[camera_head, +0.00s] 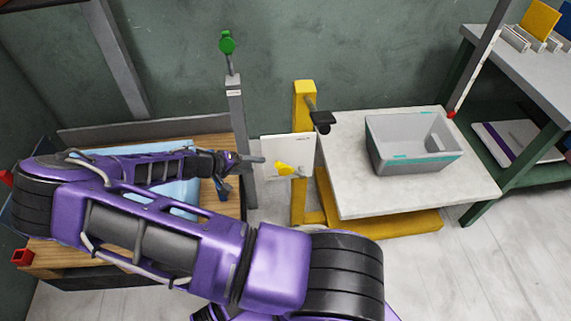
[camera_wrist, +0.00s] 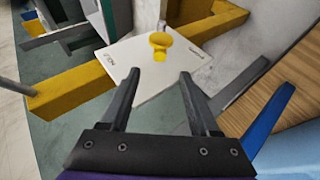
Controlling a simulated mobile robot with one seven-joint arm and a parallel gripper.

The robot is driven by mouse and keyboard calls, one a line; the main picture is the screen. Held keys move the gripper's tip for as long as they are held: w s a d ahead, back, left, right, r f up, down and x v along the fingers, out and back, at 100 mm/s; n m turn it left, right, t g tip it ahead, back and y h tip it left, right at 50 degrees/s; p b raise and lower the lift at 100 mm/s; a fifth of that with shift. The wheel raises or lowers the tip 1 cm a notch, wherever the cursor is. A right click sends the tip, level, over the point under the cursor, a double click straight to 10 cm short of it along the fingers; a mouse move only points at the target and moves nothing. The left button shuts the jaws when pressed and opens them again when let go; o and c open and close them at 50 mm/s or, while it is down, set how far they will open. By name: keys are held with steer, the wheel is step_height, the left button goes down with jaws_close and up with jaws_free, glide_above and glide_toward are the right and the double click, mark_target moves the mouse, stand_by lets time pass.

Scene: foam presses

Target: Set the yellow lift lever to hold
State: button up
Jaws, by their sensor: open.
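The yellow lift lever (camera_head: 284,168) sits on a white plate (camera_head: 288,147) fixed to the yellow post of the lift table. In the wrist view the lever's rounded yellow knob (camera_wrist: 160,40) stands near the plate's far edge, and the white plate (camera_wrist: 143,83) carries small dark lettering on its left and right sides, too small to read surely. My gripper (camera_head: 243,175) is to the left of the lever, apart from it. In the wrist view my gripper (camera_wrist: 160,76) is open and empty, its fingers pointing towards the lever with a gap before it.
A grey bin (camera_head: 410,145) stands on the pale lift table (camera_head: 350,190). A grey post with a green knob (camera_head: 227,42) rises close to my gripper. Light blue foam (camera_head: 130,163) lies on the wooden bench at left. A green-legged shelf is at right.

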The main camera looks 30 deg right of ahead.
mark_target(286, 166)
steer(key=b+x, duration=0.1)
steer(key=x, duration=1.5)
steer(key=shift+b, duration=0.4)
jaws_close()
stand_by(0.4)
